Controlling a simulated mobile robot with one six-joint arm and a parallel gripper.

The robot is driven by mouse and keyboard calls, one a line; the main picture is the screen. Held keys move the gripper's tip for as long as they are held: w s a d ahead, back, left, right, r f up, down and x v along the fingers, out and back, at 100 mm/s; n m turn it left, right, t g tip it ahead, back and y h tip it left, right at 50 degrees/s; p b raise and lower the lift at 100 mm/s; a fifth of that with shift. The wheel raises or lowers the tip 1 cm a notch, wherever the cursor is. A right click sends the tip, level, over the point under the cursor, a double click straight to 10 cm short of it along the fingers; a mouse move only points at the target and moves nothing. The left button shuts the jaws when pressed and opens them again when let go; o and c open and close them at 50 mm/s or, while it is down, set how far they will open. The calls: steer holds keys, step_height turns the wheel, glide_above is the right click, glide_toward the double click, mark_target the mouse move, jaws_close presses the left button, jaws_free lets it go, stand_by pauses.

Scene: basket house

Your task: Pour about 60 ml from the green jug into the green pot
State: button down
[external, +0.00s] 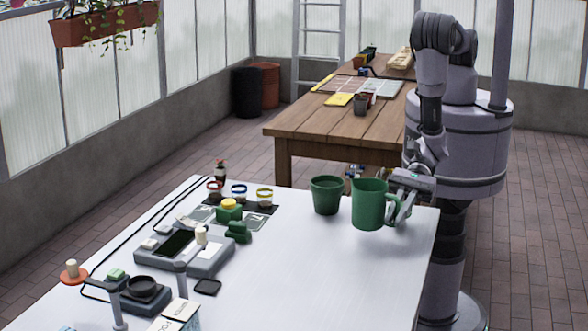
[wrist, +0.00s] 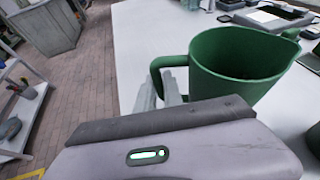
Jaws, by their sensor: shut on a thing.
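The green jug (external: 369,205) is upright near the right end of the white table, its handle toward my arm. My gripper (external: 405,203) is at the jug's right side, shut on its handle. In the wrist view the jug (wrist: 240,62) shows its open rim and spout, and my gripper fingers (wrist: 160,92) are at the handle. The inside looks dark green; I cannot tell a liquid level. The green pot (external: 326,195) stands upright on the table just left of the jug in the external view, with a small gap between them. I cannot tell whether the jug touches the table.
The white table (external: 300,275) has clear room in front of the jug and pot. To the left are a grey device (external: 184,250), small green blocks (external: 229,214) and several banded jars (external: 239,192). A wooden table (external: 340,128) stands behind.

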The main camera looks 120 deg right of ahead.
steer(key=s+d, duration=0.1)
steer(key=s+d+m+h+p, duration=0.1)
steer(key=shift+d+f+t, duration=0.3)
steer(key=shift+f, duration=0.1)
steer(key=shift+d, duration=0.1)
steer(key=shift+w+d+r+m+y+b, duration=0.2)
steer(key=shift+d+m+y+b, duration=0.3)
steer(key=shift+m, duration=0.3)
steer(key=d+r+m, duration=0.1)
steer(key=r, duration=0.1)
steer(key=d+r+m+y, duration=0.1)
steer(key=d+r, duration=0.1)
steer(key=w+d+r+m+y, duration=0.1)
steer(key=r, duration=0.1)
steer(key=shift+w+d+m+p, duration=0.1)
steer(key=shift+d+m+p, duration=0.2)
steer(key=shift+d+m, duration=0.1)
steer(key=shift+w+d+r+m+y, duration=0.15)
steer(key=shift+r+m+y, duration=0.1)
steer(key=shift+r, duration=0.15)
steer(key=shift+s+d+r+m+y, duration=0.1)
steer(key=shift+d+r+m+y, duration=0.05)
steer(key=shift+r+y, duration=0.15)
steer(key=shift+w+d+r+m+t, duration=0.1)
steer(key=shift+d+r+m+t, duration=0.2)
steer(key=shift+r+m, duration=0.15)
